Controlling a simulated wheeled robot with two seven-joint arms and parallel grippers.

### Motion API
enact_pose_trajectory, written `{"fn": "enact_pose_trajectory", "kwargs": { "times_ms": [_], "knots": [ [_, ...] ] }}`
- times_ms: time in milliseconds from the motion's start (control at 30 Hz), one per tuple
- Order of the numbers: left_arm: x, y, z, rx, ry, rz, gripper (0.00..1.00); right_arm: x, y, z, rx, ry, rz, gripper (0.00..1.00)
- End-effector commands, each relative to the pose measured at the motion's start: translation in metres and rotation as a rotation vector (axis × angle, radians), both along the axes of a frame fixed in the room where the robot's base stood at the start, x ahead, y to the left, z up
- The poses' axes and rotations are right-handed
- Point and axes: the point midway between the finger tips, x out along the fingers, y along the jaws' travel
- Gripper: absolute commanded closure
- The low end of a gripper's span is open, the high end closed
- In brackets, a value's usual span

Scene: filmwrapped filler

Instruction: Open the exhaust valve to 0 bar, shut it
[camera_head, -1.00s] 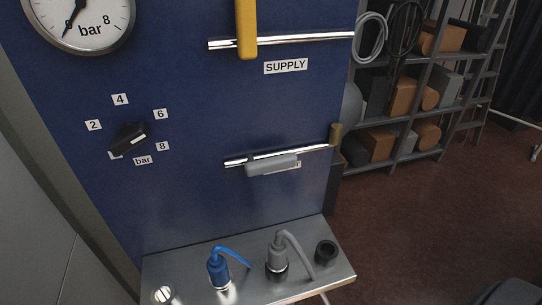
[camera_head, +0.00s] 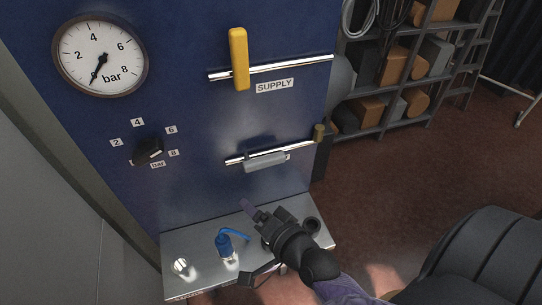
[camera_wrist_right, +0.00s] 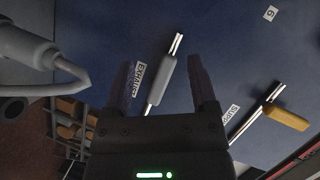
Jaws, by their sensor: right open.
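The grey exhaust valve handle (camera_head: 265,162) lies along its lower chrome pipe (camera_head: 304,146) on the blue panel. It partly covers its label in the head view; the EXHAUST label (camera_wrist_right: 138,79) reads in the wrist view. My right gripper (camera_head: 262,209) is open and empty, below and in front of this handle. In the wrist view the grey handle (camera_wrist_right: 161,84) appears between the open fingers, farther off and apparently untouched. The pressure gauge (camera_head: 101,57) has its needle pointing down and left, below the 2. My left gripper is not in view.
The yellow supply handle (camera_head: 239,59) stands crosswise to the upper pipe. A black regulator knob (camera_head: 149,150) sits at left. The metal ledge (camera_head: 199,254) below carries a blue plug (camera_head: 224,243) and fittings, partly behind my right arm. Shelves (camera_head: 400,75) stand at right.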

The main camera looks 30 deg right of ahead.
Motion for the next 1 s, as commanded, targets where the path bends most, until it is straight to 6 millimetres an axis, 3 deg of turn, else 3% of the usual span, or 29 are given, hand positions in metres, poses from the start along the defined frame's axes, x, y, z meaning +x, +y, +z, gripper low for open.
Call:
{"fn": "enact_pose_trajectory", "kwargs": {
  "times_ms": [133, 267, 367, 600, 700, 1000],
  "knots": [
    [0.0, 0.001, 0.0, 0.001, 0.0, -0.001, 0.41, 0.005, -0.046, 0.005, 0.266, -0.181, -0.281, 0.26],
    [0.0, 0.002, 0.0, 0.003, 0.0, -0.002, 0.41, 0.003, -0.07, 0.006, 0.372, -0.271, -0.412, 0.26],
    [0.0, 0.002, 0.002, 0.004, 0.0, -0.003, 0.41, 0.015, -0.076, 0.008, 0.383, -0.287, -0.425, 0.26],
    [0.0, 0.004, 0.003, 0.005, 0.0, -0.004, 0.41, 0.071, -0.089, 0.008, 0.38, -0.285, -0.422, 0.26],
    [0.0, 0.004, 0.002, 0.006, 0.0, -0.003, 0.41, 0.086, -0.092, 0.007, 0.379, -0.284, -0.421, 0.26],
    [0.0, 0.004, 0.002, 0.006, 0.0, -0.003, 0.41, 0.098, -0.095, 0.007, 0.377, -0.282, -0.421, 0.26]
  ]
}}
